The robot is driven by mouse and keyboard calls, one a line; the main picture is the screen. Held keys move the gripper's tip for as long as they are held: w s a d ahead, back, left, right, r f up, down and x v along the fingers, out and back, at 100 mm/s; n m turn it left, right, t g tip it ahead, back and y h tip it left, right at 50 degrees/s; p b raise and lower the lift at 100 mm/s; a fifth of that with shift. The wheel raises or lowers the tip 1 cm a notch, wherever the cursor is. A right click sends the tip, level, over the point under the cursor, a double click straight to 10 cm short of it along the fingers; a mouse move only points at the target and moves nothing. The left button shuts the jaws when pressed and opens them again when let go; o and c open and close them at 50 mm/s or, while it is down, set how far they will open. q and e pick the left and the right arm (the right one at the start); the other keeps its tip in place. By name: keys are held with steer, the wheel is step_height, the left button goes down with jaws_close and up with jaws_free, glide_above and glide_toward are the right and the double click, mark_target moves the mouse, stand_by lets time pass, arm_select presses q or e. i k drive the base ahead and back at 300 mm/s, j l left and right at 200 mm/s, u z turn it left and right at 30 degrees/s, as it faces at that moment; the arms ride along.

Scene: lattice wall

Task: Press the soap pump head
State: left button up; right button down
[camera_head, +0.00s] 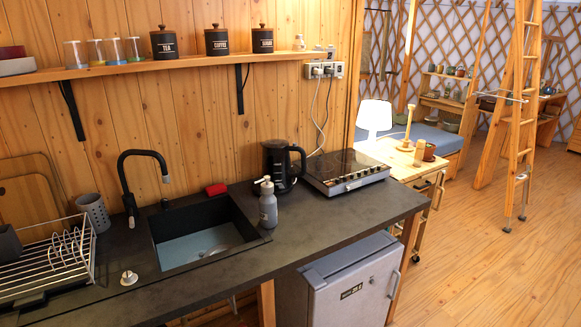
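A grey soap bottle (268,208) stands upright on the dark countertop, just right of the sink. Its pump head (265,181) is light coloured and sits on top, with the spout pointing left. Neither of my grippers shows in the head view, so nothing of mine is seen near the bottle.
The black sink (205,235) and black faucet (140,180) lie left of the bottle. A black kettle (281,165) stands close behind it, and a hob (345,170) is to the right. A dish rack (50,262) is at the left. The counter in front of the bottle is clear.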

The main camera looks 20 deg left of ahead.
mark_target(266, 178)
steer(key=i+j, duration=0.2)
steer(key=j, duration=0.2)
steer(key=i+j+z, duration=0.1)
steer(key=j, duration=0.3)
steer(key=i+j, duration=0.25)
steer(key=j, duration=0.15)
